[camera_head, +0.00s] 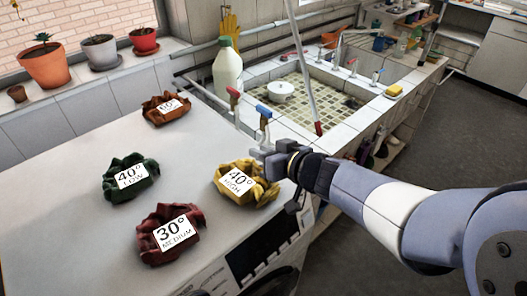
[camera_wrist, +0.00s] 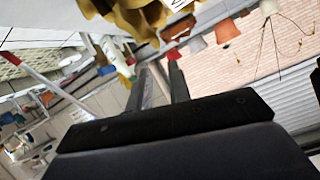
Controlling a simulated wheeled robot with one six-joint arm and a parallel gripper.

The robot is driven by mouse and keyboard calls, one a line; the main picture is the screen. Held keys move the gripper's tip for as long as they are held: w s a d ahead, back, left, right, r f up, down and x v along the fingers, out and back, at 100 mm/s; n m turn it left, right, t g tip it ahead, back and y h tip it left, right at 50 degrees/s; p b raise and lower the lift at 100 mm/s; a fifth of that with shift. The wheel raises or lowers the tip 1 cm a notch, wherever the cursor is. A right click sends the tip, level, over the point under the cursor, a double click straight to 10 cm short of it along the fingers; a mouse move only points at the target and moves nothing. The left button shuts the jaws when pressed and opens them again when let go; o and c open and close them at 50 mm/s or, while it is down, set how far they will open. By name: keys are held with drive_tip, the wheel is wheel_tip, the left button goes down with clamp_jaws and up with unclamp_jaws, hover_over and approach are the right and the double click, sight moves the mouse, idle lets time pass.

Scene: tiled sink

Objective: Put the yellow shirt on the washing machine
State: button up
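The yellow shirt (camera_head: 247,184) is a crumpled bundle with a white "40° HIGH" label. It rests on the white top of the washing machine (camera_head: 75,225), near the edge on the sink side. My gripper (camera_head: 262,152) is just beyond the shirt's upper right side in the head view, close to it. In the wrist view, the shirt (camera_wrist: 140,14) is at the top, past the fingertips and not between them. The two fingers of my gripper (camera_wrist: 167,62) stand apart with an empty gap. Whether the gripper touches the shirt is unclear.
A red bundle (camera_head: 167,235), a green one (camera_head: 130,177) and an orange-brown one (camera_head: 166,107) also lie on the machine. A white bottle (camera_head: 228,72) stands behind, by the tiled sink (camera_head: 310,92). Potted plants (camera_head: 45,66) line the windowsill.

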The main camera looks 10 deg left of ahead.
drive_tip(key=shift+o, duration=1.1)
drive_tip(key=shift+s+d+r+p, duration=0.2)
drive_tip(key=shift+r+p, duration=0.1)
drive_tip(key=shift+r, duration=0.1)
drive_tip(key=p+v, duration=0.4)
drive_tip(key=v, duration=0.7)
drive_tip(key=shift+s+d, duration=0.15)
drive_tip(key=shift+s, duration=0.05)
drive_tip(key=shift+w+f, duration=0.1)
drive_tip(key=shift+f, duration=0.05)
